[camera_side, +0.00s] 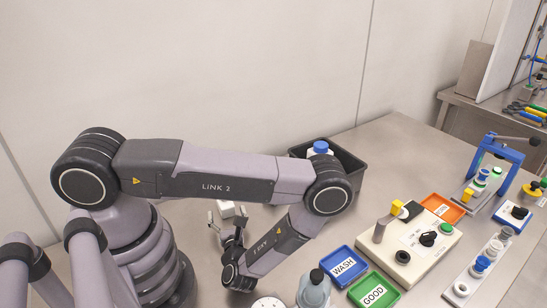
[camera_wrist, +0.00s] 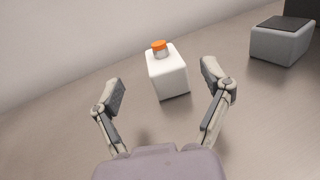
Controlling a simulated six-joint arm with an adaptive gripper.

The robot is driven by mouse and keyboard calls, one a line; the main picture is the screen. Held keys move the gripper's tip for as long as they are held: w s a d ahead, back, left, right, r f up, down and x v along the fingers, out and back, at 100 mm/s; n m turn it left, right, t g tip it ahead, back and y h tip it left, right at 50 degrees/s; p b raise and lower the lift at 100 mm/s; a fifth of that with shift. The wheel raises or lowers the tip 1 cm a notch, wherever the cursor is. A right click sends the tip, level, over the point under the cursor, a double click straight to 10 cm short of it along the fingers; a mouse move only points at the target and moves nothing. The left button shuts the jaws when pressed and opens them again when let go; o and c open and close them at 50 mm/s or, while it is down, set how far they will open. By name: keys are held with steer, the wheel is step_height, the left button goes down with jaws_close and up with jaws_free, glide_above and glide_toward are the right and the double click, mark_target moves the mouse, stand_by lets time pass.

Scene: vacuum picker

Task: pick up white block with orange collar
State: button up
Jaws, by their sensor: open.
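The white block (camera_wrist: 167,77) with an orange collar (camera_wrist: 160,46) on top stands upright on the metal table in the wrist view. My gripper (camera_wrist: 166,86) is open, with one finger to the left of the block and one to the right, both apart from it. The fingers point toward the block, which lies between and slightly beyond the fingertips. In the side view my gripper (camera_side: 226,222) is low over the table, beside a whitish block (camera_side: 226,209) partly hidden by the arm; its collar cannot be made out there.
A grey block with a dark top (camera_wrist: 283,42) stands at the right in the wrist view. In the side view a dark bin (camera_side: 348,165), a blue WASH tray (camera_side: 342,265), a green GOOD tray (camera_side: 373,292) and a beige fixture (camera_side: 417,243) stand to the right.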

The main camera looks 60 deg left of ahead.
mark_target(224, 201)
steer(key=shift+x, duration=2.95)
steer(key=shift+c, duration=0.2)
